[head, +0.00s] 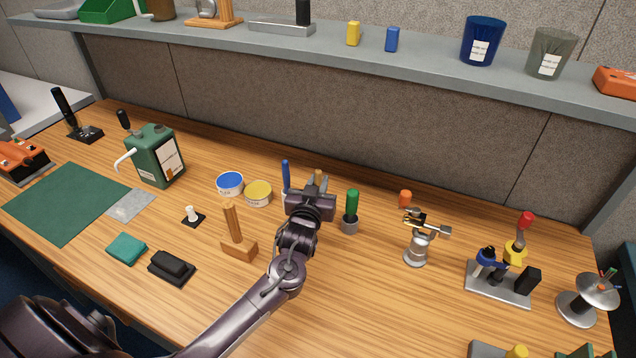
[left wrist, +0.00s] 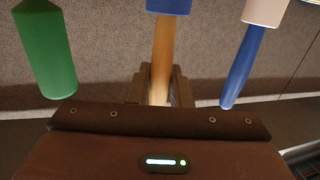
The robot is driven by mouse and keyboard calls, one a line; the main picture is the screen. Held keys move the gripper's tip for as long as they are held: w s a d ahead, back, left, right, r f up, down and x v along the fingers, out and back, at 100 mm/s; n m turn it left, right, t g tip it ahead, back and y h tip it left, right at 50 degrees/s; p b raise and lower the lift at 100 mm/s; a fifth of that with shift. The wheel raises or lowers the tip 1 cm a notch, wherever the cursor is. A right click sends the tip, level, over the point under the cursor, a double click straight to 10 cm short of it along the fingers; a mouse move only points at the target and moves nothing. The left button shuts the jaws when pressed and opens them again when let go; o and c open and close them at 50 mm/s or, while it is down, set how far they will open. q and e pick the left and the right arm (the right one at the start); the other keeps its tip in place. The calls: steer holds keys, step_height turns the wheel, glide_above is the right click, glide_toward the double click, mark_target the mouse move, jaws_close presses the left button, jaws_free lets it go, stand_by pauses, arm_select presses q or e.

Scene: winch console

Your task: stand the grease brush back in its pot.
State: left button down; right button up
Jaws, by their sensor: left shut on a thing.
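My left gripper (head: 318,190) is over the middle of the bench, shut on a tan wooden handle that I take for the grease brush (head: 320,175). The left wrist view shows the handle (left wrist: 162,60) between the fingers, with a blue part at its far end; I cannot tell whether that is a collar or a pot. A blue handle (head: 286,174) and a green handle (head: 352,203) stand on either side, apart from the gripper. The green one is upright in a small grey holder (head: 350,226). The brush's lower end is hidden in the head view. My right gripper is not in view.
Blue (head: 230,183) and yellow (head: 259,191) tins stand left of the gripper. A wooden block with an upright handle (head: 238,247) is nearer the front. A metal device (head: 416,249) stands to the right. A shelf (head: 400,62) runs above the back.

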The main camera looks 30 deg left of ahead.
arm_select(q)
steer(key=c, duration=1.3)
jaws_free()
steer(key=shift+o, duration=0.2)
steer(key=shift+s+f, duration=0.1)
steer(key=shift+s+d, duration=0.1)
steer(key=shift+s, duration=0.15)
steer(key=b+v, duration=0.2)
steer(key=v, duration=0.5)
steer(key=shift+s, duration=0.1)
